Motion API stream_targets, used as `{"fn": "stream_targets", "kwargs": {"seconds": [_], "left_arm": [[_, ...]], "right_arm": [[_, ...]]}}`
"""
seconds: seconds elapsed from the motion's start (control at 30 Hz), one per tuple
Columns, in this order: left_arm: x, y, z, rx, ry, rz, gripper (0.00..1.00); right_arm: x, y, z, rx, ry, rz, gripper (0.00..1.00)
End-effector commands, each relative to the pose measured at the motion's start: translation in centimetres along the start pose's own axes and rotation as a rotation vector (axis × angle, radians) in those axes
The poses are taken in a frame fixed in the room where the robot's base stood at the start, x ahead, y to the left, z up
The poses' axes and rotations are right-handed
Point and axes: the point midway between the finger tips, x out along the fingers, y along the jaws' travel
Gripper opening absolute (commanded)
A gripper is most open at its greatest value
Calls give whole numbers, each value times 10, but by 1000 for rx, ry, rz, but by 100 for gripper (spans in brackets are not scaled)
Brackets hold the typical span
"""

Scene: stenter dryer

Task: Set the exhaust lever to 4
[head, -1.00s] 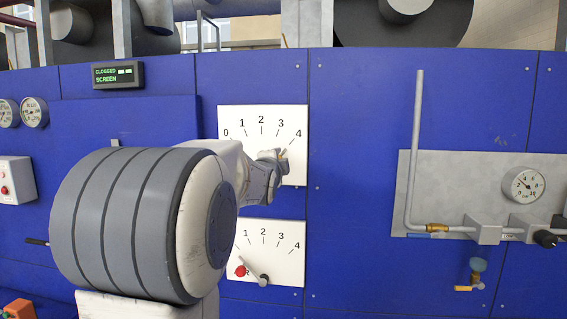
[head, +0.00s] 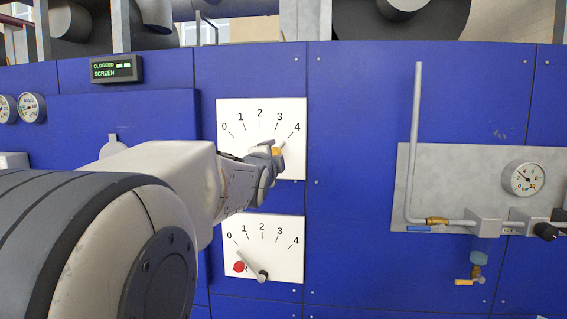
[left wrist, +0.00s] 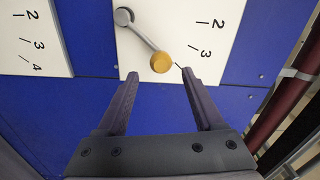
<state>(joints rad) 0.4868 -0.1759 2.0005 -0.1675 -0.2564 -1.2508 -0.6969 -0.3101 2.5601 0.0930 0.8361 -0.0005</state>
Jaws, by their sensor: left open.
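The upper dial plate (head: 232,170) is white and marked 0 to 4. Its lever has a yellow knob (head: 278,151), and in the left wrist view the grey lever (left wrist: 142,36) runs from its pivot to the yellow knob (left wrist: 160,62), pointing toward a tick past the 3, on the 4 side. My left gripper (head: 270,158) is in front of this plate and hides the pivot in the head view. In the left wrist view the gripper (left wrist: 160,82) is open, with the knob just beyond and between its fingertips, not held. My right gripper is out of view.
A lower dial plate (head: 285,225) has a red-knobbed lever (head: 239,267) pointing left of its pivot, near 0. A display (head: 117,69) reads "CLOGGED SCREEN". A grey pipe panel (head: 455,170) with gauge and valves is at right. The blue panel between is bare.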

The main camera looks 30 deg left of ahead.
Motion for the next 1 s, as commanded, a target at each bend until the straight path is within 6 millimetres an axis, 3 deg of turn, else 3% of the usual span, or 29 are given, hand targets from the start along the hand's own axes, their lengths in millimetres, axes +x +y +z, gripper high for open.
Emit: {"fn": "stream_targets", "kwargs": {"seconds": [0.1, 0.17, 0.3, 0.73, 0.87, 1.0], "left_arm": [[-24, 1, 0, 0, -1, -3, 69], [-30, -5, 0, -1, -1, 2, 69], [-42, -3, 0, 0, -1, 2, 69], [-45, 3, -2, -7, 4, 10, 69], [-47, 32, -26, -85, 42, 101, 69], [-67, 103, -81, -253, 105, 340, 69]], "right_arm": [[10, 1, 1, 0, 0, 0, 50], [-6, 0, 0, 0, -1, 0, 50], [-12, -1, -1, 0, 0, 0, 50], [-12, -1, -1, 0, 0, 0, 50], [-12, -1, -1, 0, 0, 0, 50], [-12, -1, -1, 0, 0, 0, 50]]}}
